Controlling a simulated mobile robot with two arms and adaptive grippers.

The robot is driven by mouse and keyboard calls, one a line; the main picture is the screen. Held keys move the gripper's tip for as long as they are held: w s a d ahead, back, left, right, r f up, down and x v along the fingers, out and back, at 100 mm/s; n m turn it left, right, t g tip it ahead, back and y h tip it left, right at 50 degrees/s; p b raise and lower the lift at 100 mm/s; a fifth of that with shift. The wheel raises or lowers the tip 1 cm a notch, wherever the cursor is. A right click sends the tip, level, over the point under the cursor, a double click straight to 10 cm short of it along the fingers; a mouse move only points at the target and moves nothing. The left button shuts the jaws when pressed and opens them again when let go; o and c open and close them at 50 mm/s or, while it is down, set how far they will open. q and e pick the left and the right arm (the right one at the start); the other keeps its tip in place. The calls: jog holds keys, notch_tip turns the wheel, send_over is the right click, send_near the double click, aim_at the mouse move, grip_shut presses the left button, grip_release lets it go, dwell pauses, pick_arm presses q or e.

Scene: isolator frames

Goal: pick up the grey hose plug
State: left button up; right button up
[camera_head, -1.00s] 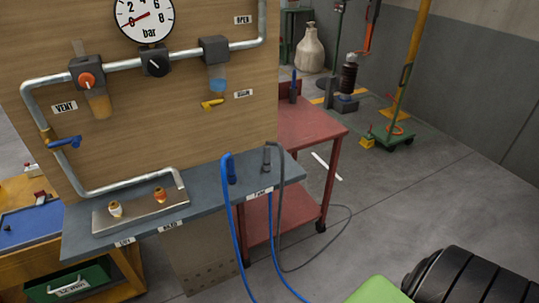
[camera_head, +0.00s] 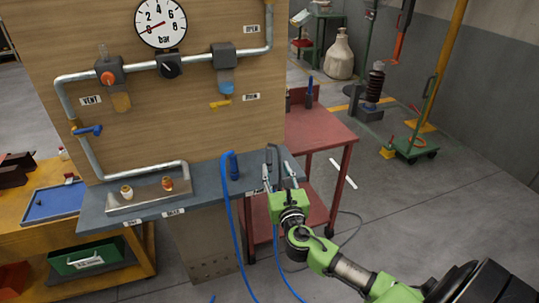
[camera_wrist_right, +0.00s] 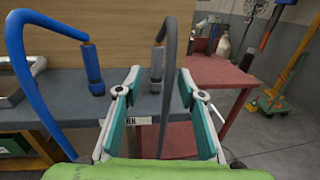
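The grey hose plug (camera_wrist_right: 157,67) stands upright on the grey shelf (camera_wrist_right: 65,112), and its grey hose arches up from it and down in front. In the head view the plug (camera_head: 269,158) is at the shelf's right end, partly hidden by my gripper. My right gripper (camera_head: 279,173) is open, its fingers pointing at the plug. In the right wrist view its teal-padded fingers (camera_wrist_right: 160,75) are spread to either side of the plug and hose, with clear gaps. It holds nothing. My left gripper is not in view.
A blue hose plug (camera_wrist_right: 92,68) with its blue hose stands just left of the grey one. A red cart (camera_head: 318,131) stands behind to the right. The wooden panel (camera_head: 190,120) with pipes and gauge rises behind the shelf. Open floor (camera_head: 440,220) lies to the right.

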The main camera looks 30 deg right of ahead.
aim_at(270, 156)
jog(key=x, duration=0.4)
jog(key=shift+w+d, duration=0.1)
jog(key=shift+w, duration=0.15)
jog(key=shift+a+f+x, duration=0.1)
jog(key=shift+a+x, duration=0.05)
jog(key=shift+x, duration=1.2)
jog(key=shift+a+f+x, duration=0.1)
jog(key=shift+x, duration=1.2)
jog(key=shift+w, duration=0.1)
grip_shut()
